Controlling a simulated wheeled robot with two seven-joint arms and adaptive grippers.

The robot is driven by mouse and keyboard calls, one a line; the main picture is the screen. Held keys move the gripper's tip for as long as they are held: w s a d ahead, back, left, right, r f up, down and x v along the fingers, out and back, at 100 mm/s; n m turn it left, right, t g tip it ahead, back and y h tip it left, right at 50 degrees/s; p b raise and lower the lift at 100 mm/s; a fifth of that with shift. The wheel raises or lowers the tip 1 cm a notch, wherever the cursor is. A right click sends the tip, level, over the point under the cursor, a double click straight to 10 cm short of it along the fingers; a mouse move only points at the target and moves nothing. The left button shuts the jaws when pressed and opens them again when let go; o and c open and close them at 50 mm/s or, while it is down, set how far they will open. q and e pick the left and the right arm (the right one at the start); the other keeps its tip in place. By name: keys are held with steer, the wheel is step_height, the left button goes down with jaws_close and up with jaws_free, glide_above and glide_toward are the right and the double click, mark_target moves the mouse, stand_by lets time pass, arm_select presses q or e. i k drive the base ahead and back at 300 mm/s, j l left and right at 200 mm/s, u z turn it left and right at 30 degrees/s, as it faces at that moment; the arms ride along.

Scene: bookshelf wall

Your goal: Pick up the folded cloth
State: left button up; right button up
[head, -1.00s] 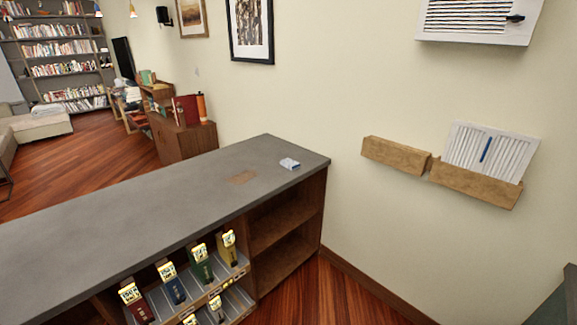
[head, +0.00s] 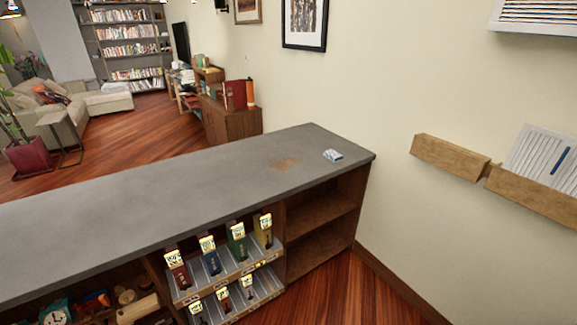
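A small white and blue item (head: 333,155) lies on the grey countertop (head: 170,190) near its far right end. It is too small to tell whether it is a folded cloth or a little box. A flat brown patch (head: 285,163) shows on the countertop just left of it. A pale, blurred shape (head: 116,87) rests on the light ottoman far off at the upper left, and I cannot tell if it is cloth. Neither of my grippers is in view.
Under the counter, a rack holds several coloured boxes with yellow tags (head: 238,240); toys (head: 57,312) fill the lower left. Wooden wall ledges (head: 450,156) hang at right. A sofa (head: 50,110) and plant pot (head: 30,160) stand far left. Wood floor is open beyond the counter.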

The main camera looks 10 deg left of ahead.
mark_target(332, 154)
steer(key=i+l, duration=0.35)
steer(key=i, duration=0.15)
steer(key=i+l+z, duration=0.1)
steer(key=i+l, duration=0.25)
steer(key=i, duration=0.15)
